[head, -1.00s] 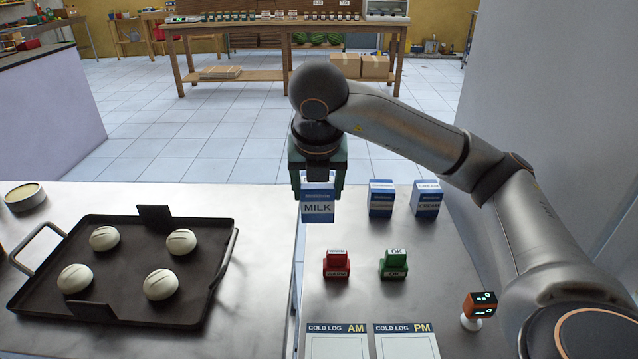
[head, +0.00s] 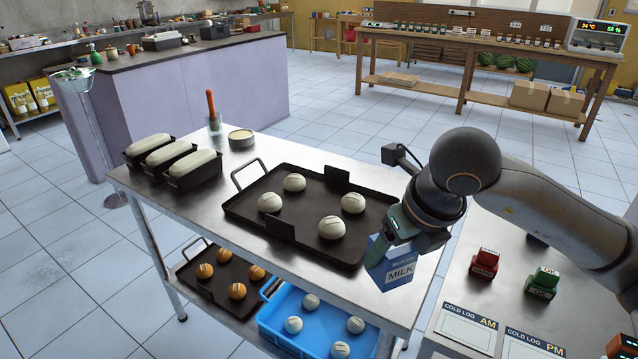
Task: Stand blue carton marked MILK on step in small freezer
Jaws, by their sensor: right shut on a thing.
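The blue carton marked MILK (head: 399,274) hangs in my right gripper (head: 388,243), which is shut on it. It is roughly upright, with a slight tilt in the picture. It shows in front of the right end of the steel table (head: 272,256), near the gap beside the other counter. The fingers and hand hide its upper part. My left gripper is not in view. I see no small freezer or step in the head view.
A black tray (head: 232,207) with several dough balls lies on the table, close to the carton. Three loaf tins (head: 196,178) stand farther left. The right counter bears a red stamp (head: 485,264), a green stamp (head: 542,283) and log sheets (head: 465,325). Tiled floor (head: 335,120) is open behind.

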